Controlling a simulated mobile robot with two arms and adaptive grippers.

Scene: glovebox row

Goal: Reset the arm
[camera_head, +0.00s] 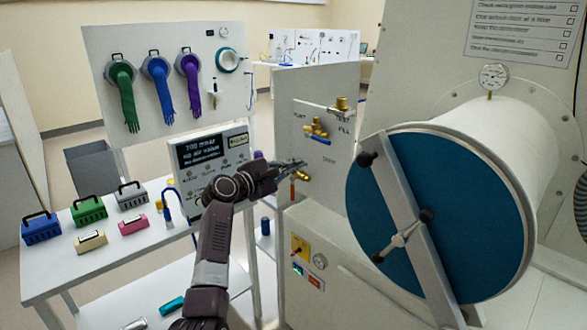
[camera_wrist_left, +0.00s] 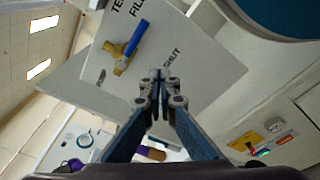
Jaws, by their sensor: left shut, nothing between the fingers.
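My left arm reaches up from the bottom middle in the head view. Its gripper (camera_head: 291,167) is in front of the light grey valve panel (camera_head: 327,98), near a small brass fitting at the panel's lower part. In the left wrist view the gripper (camera_wrist_left: 157,78) is shut and empty, its fingertips together over the panel. A valve with a blue handle (camera_head: 316,131) is above the gripper on the panel; it also shows in the left wrist view (camera_wrist_left: 134,38). I cannot tell whether the fingertips touch the panel. My right gripper is not in view.
A large round blue door (camera_head: 450,190) with a grey crossbar stands right of the panel. A white table (camera_head: 60,265) at left bears blue, green and grey baskets. A board (camera_head: 137,50) holds green, blue and purple gloves. A dark display (camera_head: 207,150) stands behind my arm.

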